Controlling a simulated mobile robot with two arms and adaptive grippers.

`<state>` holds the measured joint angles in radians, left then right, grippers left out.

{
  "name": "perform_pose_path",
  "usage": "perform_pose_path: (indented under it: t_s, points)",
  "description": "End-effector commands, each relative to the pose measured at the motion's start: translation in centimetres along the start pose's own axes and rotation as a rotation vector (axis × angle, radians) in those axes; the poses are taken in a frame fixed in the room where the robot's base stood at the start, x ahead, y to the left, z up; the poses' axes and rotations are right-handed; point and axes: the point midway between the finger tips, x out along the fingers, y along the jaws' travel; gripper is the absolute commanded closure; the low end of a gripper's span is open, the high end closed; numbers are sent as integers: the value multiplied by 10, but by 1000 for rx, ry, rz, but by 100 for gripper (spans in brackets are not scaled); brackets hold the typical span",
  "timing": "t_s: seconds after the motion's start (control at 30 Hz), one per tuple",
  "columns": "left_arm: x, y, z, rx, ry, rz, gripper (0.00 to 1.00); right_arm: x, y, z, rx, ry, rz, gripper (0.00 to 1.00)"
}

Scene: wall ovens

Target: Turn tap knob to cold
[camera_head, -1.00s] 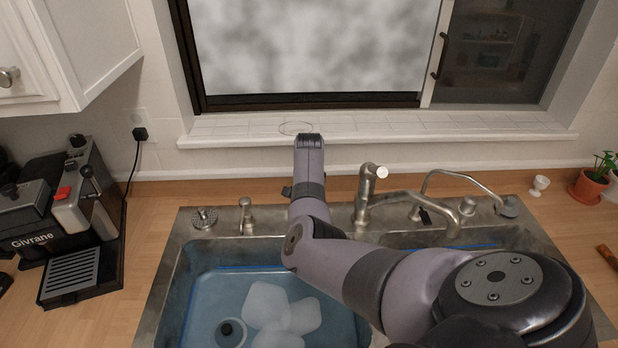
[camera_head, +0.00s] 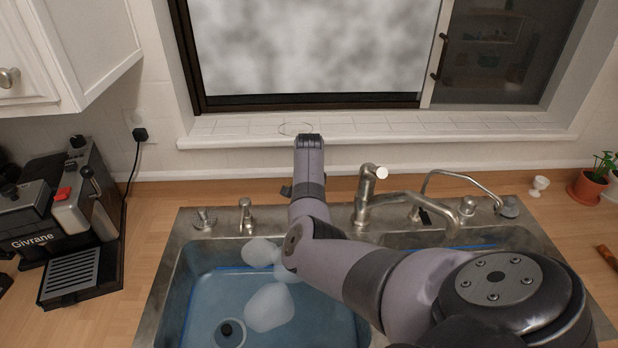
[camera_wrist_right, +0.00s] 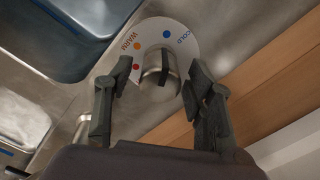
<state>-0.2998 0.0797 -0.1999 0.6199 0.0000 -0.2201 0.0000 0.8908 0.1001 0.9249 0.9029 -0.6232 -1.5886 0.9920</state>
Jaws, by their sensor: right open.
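The tap knob (camera_wrist_right: 152,76) is a rounded metal piece with a dark bar across it, in the right wrist view. Behind it is a white dial plate (camera_wrist_right: 183,57) with the words WARM and COLD and red, orange and blue dots. The dark bar lies roughly in line with the blue dot; its exact setting is hard to tell. My right gripper (camera_wrist_right: 160,70) is open, one finger on each side of the knob; I cannot tell whether they touch it. In the head view my right arm hides the knob and the gripper. My left gripper is out of view.
The metal sink (camera_head: 166,290) holds bluish water and pale blobs (camera_head: 270,306). The main faucet (camera_head: 366,195) and a thinner curved spout (camera_head: 465,177) stand right of my arm. A coffee machine (camera_head: 70,215) is left; a potted plant (camera_head: 590,185) is right. The window sill (camera_head: 400,132) is behind.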

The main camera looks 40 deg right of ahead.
Motion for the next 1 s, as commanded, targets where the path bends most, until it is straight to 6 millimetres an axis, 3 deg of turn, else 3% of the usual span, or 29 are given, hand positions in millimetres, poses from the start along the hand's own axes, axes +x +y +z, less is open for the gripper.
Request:
perform_pose_path:
  t_s: [0.37,0.8,1.0]
  points:
    - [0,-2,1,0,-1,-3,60,-9,0,0,0,0,0,50]
    - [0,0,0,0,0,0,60,-95,-1,0,0,0,-3,50]
    - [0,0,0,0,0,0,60,-116,0,0,0,0,0,50]
